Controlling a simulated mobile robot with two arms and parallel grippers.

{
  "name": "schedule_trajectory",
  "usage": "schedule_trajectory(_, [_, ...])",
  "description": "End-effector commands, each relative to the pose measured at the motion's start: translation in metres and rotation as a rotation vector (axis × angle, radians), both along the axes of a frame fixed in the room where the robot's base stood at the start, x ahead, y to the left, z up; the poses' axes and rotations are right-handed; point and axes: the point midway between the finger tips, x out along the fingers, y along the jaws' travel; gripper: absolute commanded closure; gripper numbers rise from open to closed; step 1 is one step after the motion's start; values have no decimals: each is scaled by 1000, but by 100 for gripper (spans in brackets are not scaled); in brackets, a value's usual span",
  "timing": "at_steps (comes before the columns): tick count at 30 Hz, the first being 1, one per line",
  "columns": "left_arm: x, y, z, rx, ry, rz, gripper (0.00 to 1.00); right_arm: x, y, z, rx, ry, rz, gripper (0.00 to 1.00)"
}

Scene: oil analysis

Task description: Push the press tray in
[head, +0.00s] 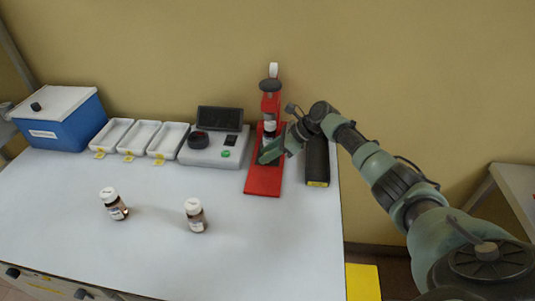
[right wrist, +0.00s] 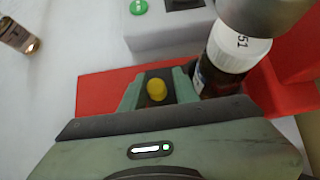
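The red press (head: 269,101) stands at the back right of the table, with its flat red base (head: 262,183) reaching toward the front. A dark bottle with a white cap (head: 269,127) stands upright in the press, under its ram; it shows large in the right wrist view (right wrist: 232,48). My right gripper (head: 268,156) is low over the red base, in front of the bottle. In the right wrist view its fingers close around a yellow knob (right wrist: 157,89), with dark pads at both sides of it. The tray under the bottle is mostly hidden. My left gripper is out of view.
A device with a screen and green button (head: 215,148) stands left of the press. A black box (head: 317,163) is close on its right. White trays (head: 166,139) and a blue cooler (head: 62,121) are farther left. Two bottles (head: 113,204) (head: 195,215) stand in front.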

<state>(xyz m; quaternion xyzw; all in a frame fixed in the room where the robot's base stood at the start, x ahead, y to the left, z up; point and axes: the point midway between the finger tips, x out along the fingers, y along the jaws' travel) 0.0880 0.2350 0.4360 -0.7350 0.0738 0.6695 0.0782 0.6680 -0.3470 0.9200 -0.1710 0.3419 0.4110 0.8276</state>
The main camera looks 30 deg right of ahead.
Motion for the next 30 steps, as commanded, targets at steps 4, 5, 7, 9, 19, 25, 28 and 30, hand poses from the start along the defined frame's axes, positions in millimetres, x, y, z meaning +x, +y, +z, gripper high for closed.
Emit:
schedule_trajectory(4, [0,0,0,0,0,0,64,-1,0,-1,0,2,1,71])
schedule_trajectory(5, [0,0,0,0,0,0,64,-1,0,-1,0,2,1,71])
schedule_trajectory(7, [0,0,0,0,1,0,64,-1,0,-1,1,3,1,71])
schedule_trajectory(9, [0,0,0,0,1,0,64,-2,-1,1,0,2,1,71])
schedule_trajectory(19, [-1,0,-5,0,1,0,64,-23,-30,36,-2,1,1,71])
schedule_trajectory(25, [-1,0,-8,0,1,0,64,-32,-42,52,-1,1,0,71])
schedule_trajectory(28, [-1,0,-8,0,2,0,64,-34,-44,55,-1,1,0,71])
schedule_trajectory(30, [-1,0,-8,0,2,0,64,-34,-44,55,-1,1,0,71])
